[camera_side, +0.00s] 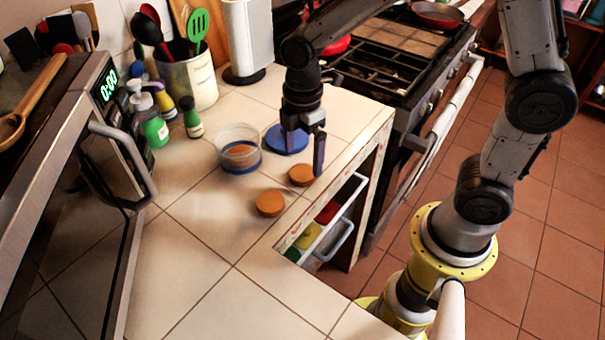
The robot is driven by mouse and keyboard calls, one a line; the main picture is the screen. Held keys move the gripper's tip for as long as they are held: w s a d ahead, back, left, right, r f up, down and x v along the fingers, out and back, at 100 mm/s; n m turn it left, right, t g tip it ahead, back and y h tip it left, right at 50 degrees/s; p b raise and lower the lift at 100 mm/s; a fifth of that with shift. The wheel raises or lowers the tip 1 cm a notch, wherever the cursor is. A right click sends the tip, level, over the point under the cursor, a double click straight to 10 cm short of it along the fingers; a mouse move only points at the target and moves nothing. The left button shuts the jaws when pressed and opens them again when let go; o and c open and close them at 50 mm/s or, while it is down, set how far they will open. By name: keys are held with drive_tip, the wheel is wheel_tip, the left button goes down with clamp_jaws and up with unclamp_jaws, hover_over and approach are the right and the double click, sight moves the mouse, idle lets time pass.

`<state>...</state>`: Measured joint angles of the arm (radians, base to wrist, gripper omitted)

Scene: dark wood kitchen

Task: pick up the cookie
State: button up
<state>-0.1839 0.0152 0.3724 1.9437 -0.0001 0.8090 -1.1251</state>
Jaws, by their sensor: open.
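Two round brown cookies lie on the tiled counter. One cookie (270,203) is nearer the camera. The other cookie (301,176) is further right and back, close to the counter edge. My gripper (304,160) points down, open, with one finger beside the far cookie on its right and the other finger behind and left of it. I cannot tell whether the fingers touch it. A clear round container (239,135) with a blue base stands left of the gripper and has something brown inside. A blue lid (287,139) lies behind the gripper, partly hidden by it.
An open drawer (346,205) with coloured items sits below the counter edge. A microwave (95,150) stands at left, with bottles (155,128) and a utensil holder (190,80) behind. The stove (395,55) is at the back right. The front counter is clear.

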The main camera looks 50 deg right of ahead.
sight(303, 172)
drive_tip(key=shift+d+f, duration=0.1)
drive_tip(key=shift+f, duration=2.2)
drive_tip(key=c, duration=1.4)
